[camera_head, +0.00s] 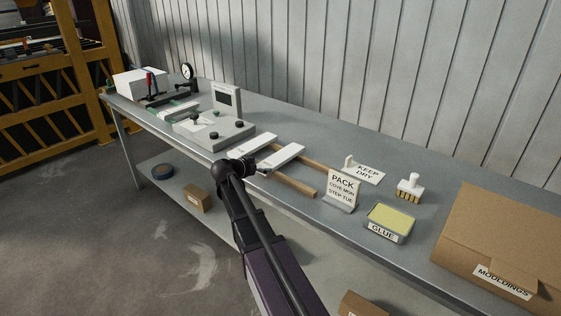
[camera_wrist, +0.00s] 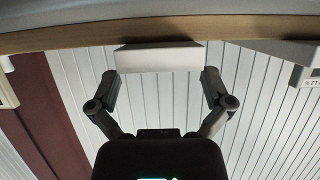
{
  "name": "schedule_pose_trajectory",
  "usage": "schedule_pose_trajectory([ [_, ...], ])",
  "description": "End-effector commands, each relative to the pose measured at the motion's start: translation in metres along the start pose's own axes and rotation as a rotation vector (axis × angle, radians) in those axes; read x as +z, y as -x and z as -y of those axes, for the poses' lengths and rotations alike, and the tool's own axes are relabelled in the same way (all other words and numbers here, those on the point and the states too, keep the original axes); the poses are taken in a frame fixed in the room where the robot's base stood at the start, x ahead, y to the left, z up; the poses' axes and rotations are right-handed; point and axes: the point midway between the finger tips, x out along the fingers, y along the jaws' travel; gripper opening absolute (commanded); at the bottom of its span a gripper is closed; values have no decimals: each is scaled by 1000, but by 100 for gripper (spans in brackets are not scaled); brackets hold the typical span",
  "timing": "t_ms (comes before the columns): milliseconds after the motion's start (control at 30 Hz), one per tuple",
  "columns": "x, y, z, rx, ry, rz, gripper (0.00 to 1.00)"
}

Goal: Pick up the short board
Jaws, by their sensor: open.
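Two white boards lie side by side across wooden rails (camera_head: 297,184) on the grey bench. One is the left board (camera_head: 254,142), the other the right board (camera_head: 283,156). I cannot tell by length which is the short one. My gripper (camera_head: 256,164) is at the near end of the right board, and my arm partly hides that area. In the wrist view my gripper (camera_wrist: 160,82) is open and empty, with a finger on either side. A white board end (camera_wrist: 158,56) sits ahead, between and just beyond the fingertips, against a wooden rail (camera_wrist: 250,27).
A grey device with knobs (camera_head: 212,130) stands left of the boards. A PACK sign (camera_head: 342,188), glue tray (camera_head: 386,222), brush (camera_head: 409,187) and mouldings carton (camera_head: 500,240) stand to the right. A ribbed wall (camera_head: 400,80) runs behind the bench.

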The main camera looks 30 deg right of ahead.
Motion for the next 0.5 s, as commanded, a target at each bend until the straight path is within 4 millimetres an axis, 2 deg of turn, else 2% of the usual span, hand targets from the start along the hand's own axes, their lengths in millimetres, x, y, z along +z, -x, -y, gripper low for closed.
schedule_pose_trajectory([
  [33,2,-8,1,2,-1,0,100],
  [200,1,-22,1,0,0,0,100],
  [500,0,-24,0,0,1,0,100],
])
